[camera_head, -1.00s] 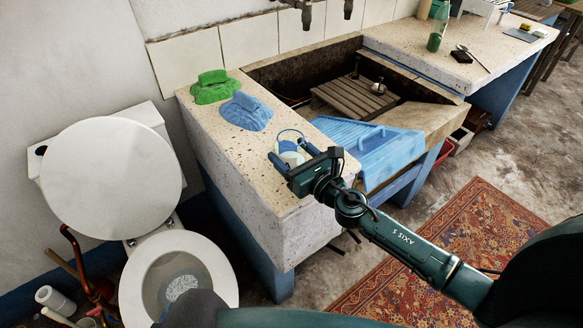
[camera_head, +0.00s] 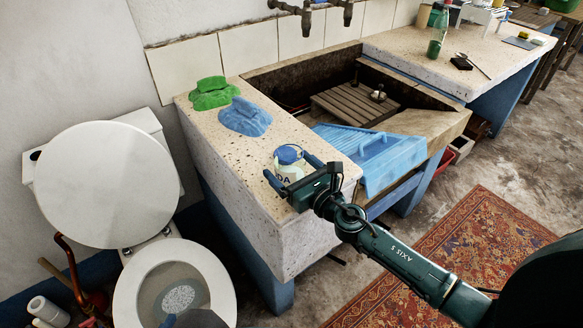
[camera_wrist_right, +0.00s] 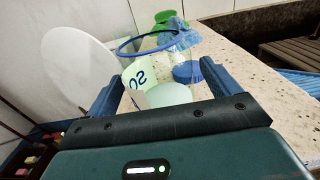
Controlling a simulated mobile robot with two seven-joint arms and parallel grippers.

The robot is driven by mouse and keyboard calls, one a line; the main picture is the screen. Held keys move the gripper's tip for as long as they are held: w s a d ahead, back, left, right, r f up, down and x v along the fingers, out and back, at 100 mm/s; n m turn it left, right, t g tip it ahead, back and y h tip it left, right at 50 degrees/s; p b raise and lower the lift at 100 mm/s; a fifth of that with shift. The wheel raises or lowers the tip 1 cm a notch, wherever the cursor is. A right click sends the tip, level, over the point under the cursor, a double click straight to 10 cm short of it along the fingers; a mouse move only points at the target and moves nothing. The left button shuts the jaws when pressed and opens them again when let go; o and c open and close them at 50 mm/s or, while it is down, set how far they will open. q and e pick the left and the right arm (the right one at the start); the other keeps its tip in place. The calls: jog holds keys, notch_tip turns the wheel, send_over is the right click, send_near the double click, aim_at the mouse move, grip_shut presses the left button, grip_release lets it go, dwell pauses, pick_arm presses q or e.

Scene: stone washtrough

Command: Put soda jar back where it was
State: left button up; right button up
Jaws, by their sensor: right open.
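The soda jar (camera_head: 290,172) is a pale jar with a blue top and dark letters. It is at the near end of the speckled stone ledge (camera_head: 250,170) in the head view. My right gripper (camera_head: 288,166) is open, its two fingers on either side of the jar. In the right wrist view the jar (camera_wrist_right: 136,76) shows between the fingers of the gripper (camera_wrist_right: 157,74), with a blue ring above it. The gripper hides the jar's lower part, so contact with the ledge is unclear.
A blue washboard (camera_head: 375,155) leans at the trough (camera_head: 300,80) on the right. A toilet (camera_head: 175,280) stands at the left. Bare ledge lies between jar and brushes.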

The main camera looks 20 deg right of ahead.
jog(key=shift+r, duration=0.25)
jog(key=b+v, duration=0.2)
jog(key=v, duration=0.9)
jog(key=s+a+f+n+g, duration=0.2)
jog(key=s+f+n, duration=0.1)
jog(key=n, duration=0.8)
jog(key=s+a+f+n+g+h, duration=0.1)
jog(key=s+a+f+n, duration=0.2)
jog(key=s+n, duration=0.3)
jog(key=s+a+f+n+g, duration=0.2)
jog(key=s+f+n, duration=0.2)
jog(key=n, duration=1.3)
jog(key=shift+s+a+f+g+h, duration=0.2)
jog(key=shift+s+a+g+h, duration=0.1)
jog(key=shift+s, duration=0.45)
